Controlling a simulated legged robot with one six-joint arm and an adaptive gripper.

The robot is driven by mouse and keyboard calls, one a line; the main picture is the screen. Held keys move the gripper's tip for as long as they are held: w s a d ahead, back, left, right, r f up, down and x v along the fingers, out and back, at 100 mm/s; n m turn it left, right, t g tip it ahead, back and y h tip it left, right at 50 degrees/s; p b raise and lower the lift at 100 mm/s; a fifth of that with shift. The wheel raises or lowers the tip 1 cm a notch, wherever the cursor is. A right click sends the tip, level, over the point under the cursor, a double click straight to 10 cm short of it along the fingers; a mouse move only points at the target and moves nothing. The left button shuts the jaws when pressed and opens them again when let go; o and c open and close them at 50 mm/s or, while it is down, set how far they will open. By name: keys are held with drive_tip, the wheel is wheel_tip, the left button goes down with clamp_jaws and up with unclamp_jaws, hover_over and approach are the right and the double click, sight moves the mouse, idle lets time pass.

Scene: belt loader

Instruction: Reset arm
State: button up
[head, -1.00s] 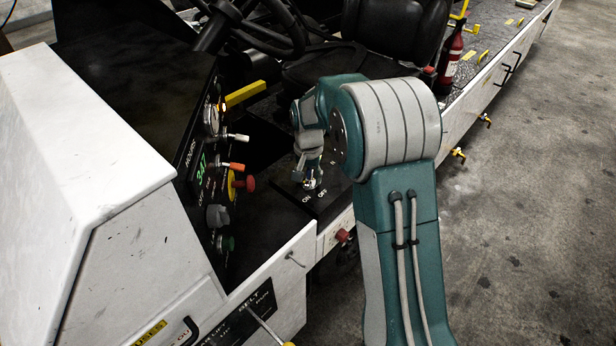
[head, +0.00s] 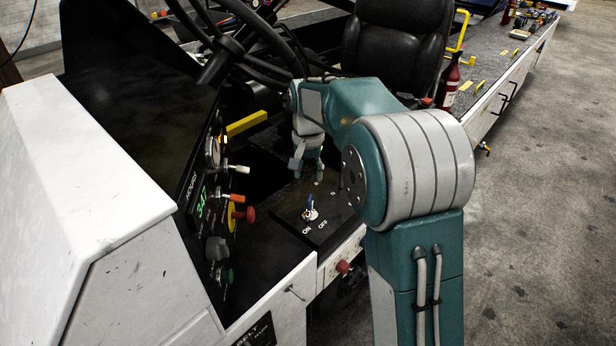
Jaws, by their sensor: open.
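My gripper (head: 306,172) hangs above the black console panel, behind and apart from a small key switch (head: 310,212) marked ON and OFF. Its fingers are spread and hold nothing that I can see. The arm reaches in from the lower right, folded over the loader's side, and its large joint covers part of the panel and the seat area.
The dashboard (head: 150,95) with gauge, knobs and a red button (head: 246,213) stands to the left. The steering wheel (head: 250,40) and black seat (head: 395,45) lie beyond my gripper. A fire extinguisher (head: 449,82) stands behind. Concrete floor (head: 545,200) at right is clear.

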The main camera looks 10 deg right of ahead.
drive_tip(key=s+r+n+t, duration=0.1)
drive_tip(key=s+r, duration=0.4)
drive_tip(key=s, duration=0.3)
drive_tip(key=s+r+n+t, duration=0.2)
drive_tip(key=s+r, duration=0.2)
drive_tip(key=s, duration=0.4)
drive_tip(key=s+f+n+t, duration=0.2)
drive_tip(key=s, duration=1.2)
drive_tip(key=shift+s+t, duration=0.2)
drive_tip(key=shift+t, duration=0.1)
